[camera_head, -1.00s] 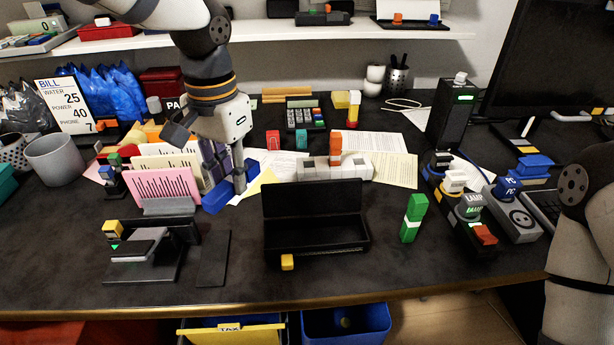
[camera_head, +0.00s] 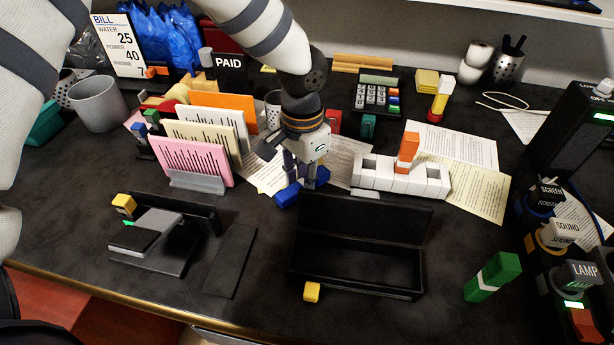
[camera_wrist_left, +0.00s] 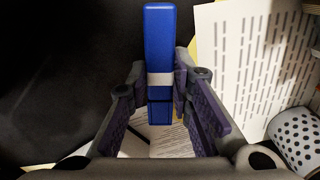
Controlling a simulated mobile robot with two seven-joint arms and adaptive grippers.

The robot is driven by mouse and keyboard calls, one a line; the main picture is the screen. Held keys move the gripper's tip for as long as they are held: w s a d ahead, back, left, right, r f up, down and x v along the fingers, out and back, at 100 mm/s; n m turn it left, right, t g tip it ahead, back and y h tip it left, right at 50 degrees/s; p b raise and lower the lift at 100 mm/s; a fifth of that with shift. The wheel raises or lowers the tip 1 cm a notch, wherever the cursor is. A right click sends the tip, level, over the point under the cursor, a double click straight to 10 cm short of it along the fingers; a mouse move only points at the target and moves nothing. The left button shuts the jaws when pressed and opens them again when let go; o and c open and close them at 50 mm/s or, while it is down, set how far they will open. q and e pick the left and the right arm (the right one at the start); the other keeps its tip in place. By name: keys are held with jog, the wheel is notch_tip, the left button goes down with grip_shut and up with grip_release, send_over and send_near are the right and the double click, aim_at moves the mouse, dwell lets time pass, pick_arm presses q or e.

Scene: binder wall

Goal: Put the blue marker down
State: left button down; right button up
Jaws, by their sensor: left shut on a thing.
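My left gripper (camera_head: 304,178) is shut on the blue marker (camera_head: 289,195), which sticks out on both sides of the fingers. The marker looks roughly level and low over the desk; I cannot tell whether it touches the surface. In the left wrist view the marker (camera_wrist_left: 160,45) is blue with a white band and lies between the purple finger pads. The gripper is behind the left part of the open black case (camera_head: 360,265). A white slotted rack (camera_head: 430,187) with an upright orange marker (camera_head: 408,150) stands to its right. My right gripper is not in view.
Paper sorters with a pink sheet (camera_head: 190,160) stand left of the gripper. Printed sheets (camera_head: 478,188) lie around the rack. A flat black plate (camera_head: 230,260) lies left of the case. Labelled plugs (camera_head: 562,236) line the right.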

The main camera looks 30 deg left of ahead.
pick_arm(q)
jog(key=shift+f, duration=0.2)
jog(key=c, duration=1.4)
grip_release()
jog(key=shift+c, duration=0.2)
